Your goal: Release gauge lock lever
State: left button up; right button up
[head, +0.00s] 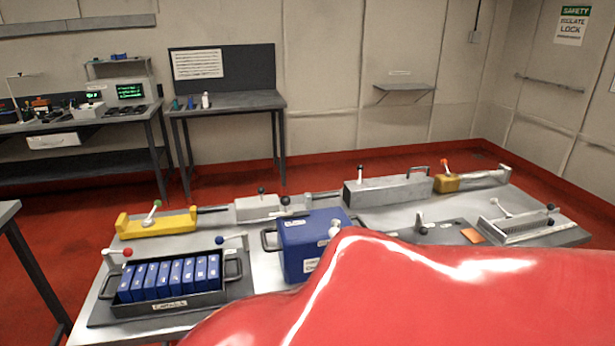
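Several small levers with coloured knobs stand on the bench, and I cannot tell for sure which is the gauge lock lever. A green-knobbed lever (153,211) rises from a yellow block (158,223) at the back left. A red-knobbed lever (121,252) and a blue-knobbed lever (229,240) stand at the tray of blue cells (163,304). A lever with an orange-red knob (446,164) stands on a smaller yellow block (446,184) at the back right. Black-knobbed levers (550,208) show at the right fixture. Neither gripper is in view.
A blue box with handles (307,238) stands mid-bench. A long grey box (388,192) lies behind it. A large glossy red surface close to the camera hides the bench's front right. The metal bench top (265,272) is bare between tray and blue box.

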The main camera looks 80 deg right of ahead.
aim_at(493, 201)
jog(key=k+j+z, duration=0.1)
jog(key=z, duration=3.8)
jog(key=i+l+u, duration=0.25)
jog(key=i, duration=0.25)
jog(key=i+l+u, duration=0.3)
jog(key=i+l, duration=0.15)
